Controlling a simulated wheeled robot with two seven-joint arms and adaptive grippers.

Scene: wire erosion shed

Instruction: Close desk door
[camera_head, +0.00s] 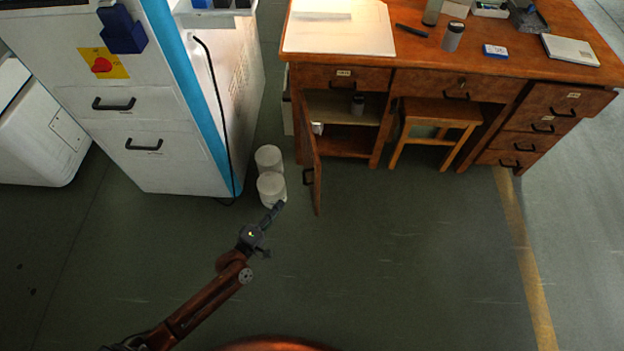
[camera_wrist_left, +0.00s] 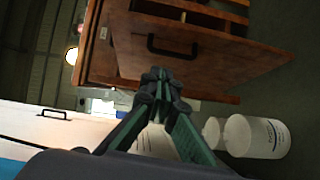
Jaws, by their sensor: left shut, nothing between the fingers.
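The brown wooden desk (camera_head: 440,60) stands at the upper right in the head view. Its left cabinet door (camera_head: 311,150) stands wide open, swung out towards me, with a dark handle (camera_head: 308,177). Shelves show inside the cabinet. My left gripper (camera_head: 279,205) is shut and empty, to the lower left of the door and apart from it in the head view. In the left wrist view, the shut fingertips (camera_wrist_left: 158,74) point towards the door panel (camera_wrist_left: 200,60) and sit just below its handle (camera_wrist_left: 172,48). Any contact is unclear there. My right gripper is not in view.
Two white tubs (camera_head: 270,175) stand on the floor left of the door. A white machine cabinet (camera_head: 160,100) with a blue stripe and a hanging black cable is further left. A wooden stool (camera_head: 438,115) is under the desk. The floor in front is clear.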

